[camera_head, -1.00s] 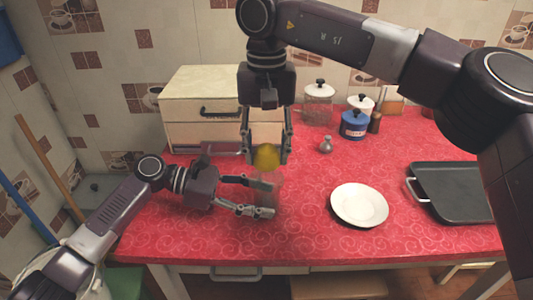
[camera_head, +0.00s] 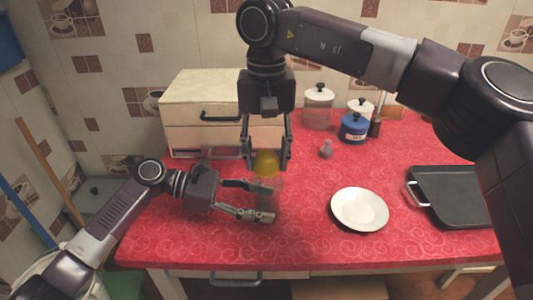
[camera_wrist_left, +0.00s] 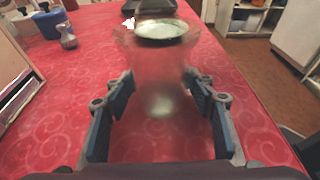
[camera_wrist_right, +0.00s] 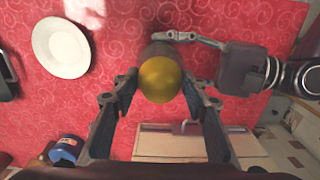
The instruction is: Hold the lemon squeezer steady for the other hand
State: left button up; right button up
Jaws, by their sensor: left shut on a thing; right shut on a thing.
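The lemon squeezer (camera_wrist_left: 158,75) is clear and see-through, blurred in the left wrist view and barely visible in the head view (camera_head: 271,196). My left gripper (camera_head: 266,202) is shut on it, with one finger on each side, over the red counter. A yellow lemon (camera_head: 265,163) is held between the fingers of my right gripper (camera_wrist_right: 159,82), which comes down from above. The lemon also shows in the right wrist view (camera_wrist_right: 160,80). It is just above or at the top of the squeezer; I cannot tell whether they touch. The squeezer's base is hard to make out.
A white plate (camera_head: 360,209) and a dark tray (camera_head: 453,196) lie to the right on the red counter (camera_head: 310,240).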

jog(key=shift+f, duration=0.8)
jog(key=shift+r, duration=1)
dwell(0.4)
jog(key=shift+f, duration=0.9)
jog(key=shift+r, duration=1)
jog(key=shift+f, duration=0.15)
dwell(0.3)
